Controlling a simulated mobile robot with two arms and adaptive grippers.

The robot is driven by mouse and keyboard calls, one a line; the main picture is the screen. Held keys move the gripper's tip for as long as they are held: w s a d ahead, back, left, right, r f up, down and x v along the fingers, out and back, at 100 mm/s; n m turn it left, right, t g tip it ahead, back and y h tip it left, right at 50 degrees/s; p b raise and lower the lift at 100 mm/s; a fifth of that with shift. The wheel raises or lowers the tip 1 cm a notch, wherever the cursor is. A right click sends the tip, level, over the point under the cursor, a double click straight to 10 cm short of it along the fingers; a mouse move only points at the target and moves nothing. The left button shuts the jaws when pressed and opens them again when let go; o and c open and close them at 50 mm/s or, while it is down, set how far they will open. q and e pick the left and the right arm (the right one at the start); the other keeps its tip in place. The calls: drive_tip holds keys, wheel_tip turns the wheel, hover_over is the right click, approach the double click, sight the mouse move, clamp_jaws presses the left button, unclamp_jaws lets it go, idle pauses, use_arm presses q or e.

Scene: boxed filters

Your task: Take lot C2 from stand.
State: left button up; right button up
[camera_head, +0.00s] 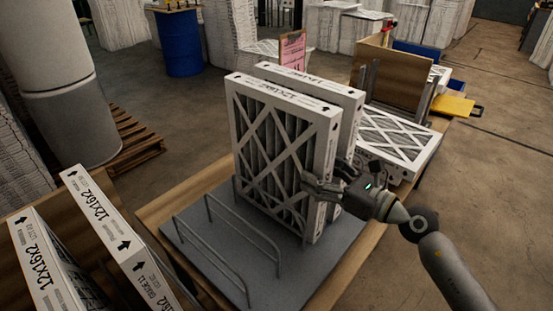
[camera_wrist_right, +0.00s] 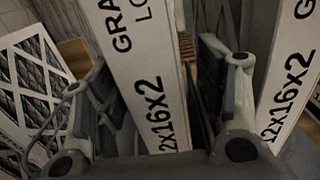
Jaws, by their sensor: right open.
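Two white-framed boxed filters stand upright in a grey stand (camera_head: 265,275) with wire loops: a front filter (camera_head: 262,165) and a rear filter (camera_head: 345,105) behind it. Their lot marks are not readable in the head view. My right gripper (camera_head: 322,182) is at their right side edges, open. In the right wrist view, its fingers (camera_wrist_right: 160,100) lie on either side of one filter's edge (camera_wrist_right: 150,60), printed "GRA", "LO" and "12x16x2". Another filter edge (camera_wrist_right: 292,75) shows beyond the right finger. I cannot tell whether the fingers touch the filter. My left gripper is not in view.
Two boxed filters marked 12x16x2 (camera_head: 42,262) (camera_head: 118,238) stand at lower left. A flat filter (camera_head: 395,140) lies right of the stand, near a wooden rack (camera_head: 390,75) and a yellow item (camera_head: 452,106). The stand's front loops are empty.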

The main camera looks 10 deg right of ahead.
sight(301, 163)
drive_tip(key=shift+w+a+r, duration=0.1)
drive_tip(key=shift+w+a, duration=0.05)
drive_tip(key=shift+w, duration=0.05)
drive_tip(key=p+x, duration=0.2)
drive_tip(key=x, duration=0.2)
drive_tip(key=shift+a+r, duration=0.2)
drive_tip(key=shift+a, duration=0.1)
drive_tip(key=shift+w+a+f, duration=0.15)
drive_tip(key=shift+w+a, duration=0.1)
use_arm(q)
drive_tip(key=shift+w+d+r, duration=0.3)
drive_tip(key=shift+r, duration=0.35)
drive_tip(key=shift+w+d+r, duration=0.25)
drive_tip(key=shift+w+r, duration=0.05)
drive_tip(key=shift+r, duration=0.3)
use_arm(e)
drive_tip(key=shift+d, duration=0.1)
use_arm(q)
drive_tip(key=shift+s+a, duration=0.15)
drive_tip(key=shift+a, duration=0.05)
use_arm(e)
drive_tip(key=c, duration=1.2)
